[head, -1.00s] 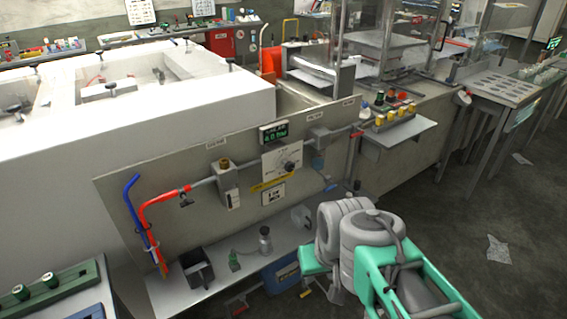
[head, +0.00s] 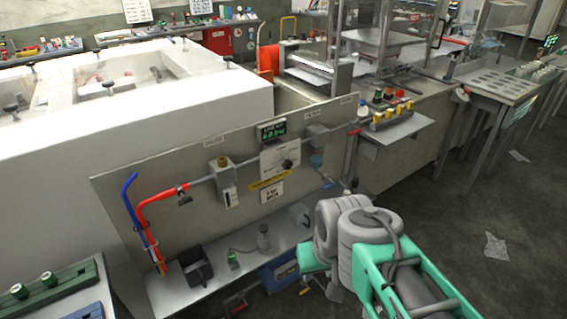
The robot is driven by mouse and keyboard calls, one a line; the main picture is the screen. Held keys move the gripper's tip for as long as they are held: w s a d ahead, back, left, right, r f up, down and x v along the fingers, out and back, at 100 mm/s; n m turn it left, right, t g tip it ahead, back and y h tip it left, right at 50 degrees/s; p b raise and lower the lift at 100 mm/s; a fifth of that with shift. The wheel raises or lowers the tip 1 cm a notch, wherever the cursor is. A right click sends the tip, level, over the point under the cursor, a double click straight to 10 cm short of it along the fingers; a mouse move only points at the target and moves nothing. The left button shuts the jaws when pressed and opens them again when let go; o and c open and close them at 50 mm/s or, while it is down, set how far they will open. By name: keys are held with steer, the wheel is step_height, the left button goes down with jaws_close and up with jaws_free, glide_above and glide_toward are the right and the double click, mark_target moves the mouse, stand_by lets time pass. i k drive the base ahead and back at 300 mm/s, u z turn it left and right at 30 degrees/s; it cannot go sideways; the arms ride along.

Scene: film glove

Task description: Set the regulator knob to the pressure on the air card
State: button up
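The regulator knob (head: 287,163) is a small dark knob on a white dial plate (head: 270,158), on the upright grey panel in the middle of the head view. Above it a black display (head: 272,132) shows green characters too small to read surely. Below the dial are a yellow label (head: 268,182) and a small white card (head: 272,192); the card's writing is not clearly legible, so I cannot tell its pressure. My gripper (head: 318,272) is at the lower right, below and right of the knob and apart from it. My arm's grey links partly hide it; its opening does not show.
A grey pipe runs across the panel (head: 150,178) with a valve block (head: 224,180); red and blue hoses (head: 133,205) hang at left. A shelf (head: 215,277) below holds a black box and small bottles. A side ledge (head: 405,128) projects at right. The floor at right is mostly clear.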

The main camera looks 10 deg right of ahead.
mark_target(287, 164)
steer(key=z, duration=0.95)
steer(key=i, duration=0.6)
steer(key=u, duration=2.3)
